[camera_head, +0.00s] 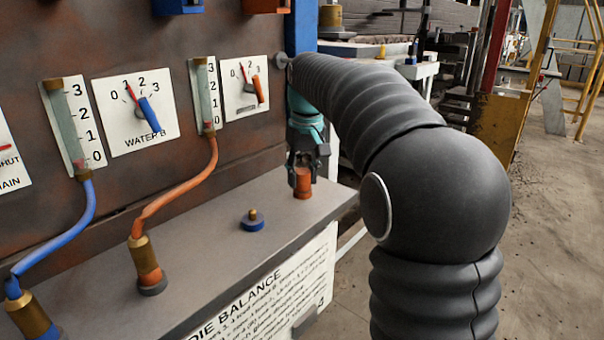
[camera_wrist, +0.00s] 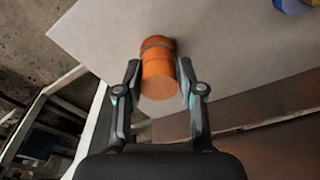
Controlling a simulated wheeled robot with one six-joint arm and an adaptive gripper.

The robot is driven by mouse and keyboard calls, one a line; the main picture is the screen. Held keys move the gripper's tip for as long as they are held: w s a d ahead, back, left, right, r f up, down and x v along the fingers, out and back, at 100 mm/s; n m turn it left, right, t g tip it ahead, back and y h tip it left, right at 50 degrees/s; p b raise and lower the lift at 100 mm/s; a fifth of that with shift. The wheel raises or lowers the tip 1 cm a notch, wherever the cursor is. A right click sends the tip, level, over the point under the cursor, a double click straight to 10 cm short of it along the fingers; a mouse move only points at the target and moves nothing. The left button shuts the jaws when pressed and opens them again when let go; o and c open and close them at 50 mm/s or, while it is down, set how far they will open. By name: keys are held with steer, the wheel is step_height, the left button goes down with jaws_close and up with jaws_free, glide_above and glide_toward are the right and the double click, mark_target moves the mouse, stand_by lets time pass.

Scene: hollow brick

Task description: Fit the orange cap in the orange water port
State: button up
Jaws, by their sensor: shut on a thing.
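My gripper (camera_head: 302,168) points down over the right end of the grey ledge. Its fingers are shut on an orange cylinder, the orange cap (camera_wrist: 159,82), which shows between them in the wrist view. Directly beyond it, in line, is another orange round part with a darker ring (camera_wrist: 156,45), apparently the orange water port on the ledge. In the head view the orange piece (camera_head: 303,184) under the fingers stands upright on the ledge. Cap and port overlap in both views, so I cannot tell how deep the cap sits.
A blue cap with a brass knob (camera_head: 252,220) sits mid-ledge. An orange hose (camera_head: 178,195) and a blue hose (camera_head: 62,232) run from gauges to brass fittings at left. The rusty panel with dials (camera_head: 137,112) rises behind. The ledge (camera_head: 215,245) is bare between these.

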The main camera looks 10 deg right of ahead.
steer(key=shift+f, duration=0.35)
steer(key=o, duration=0.9)
steer(key=r, duration=0.5)
steer(key=s+r, duration=0.1)
steer(key=r, duration=0.1)
steer(key=shift+d+r, duration=0.1)
steer(key=shift+r, duration=0.15)
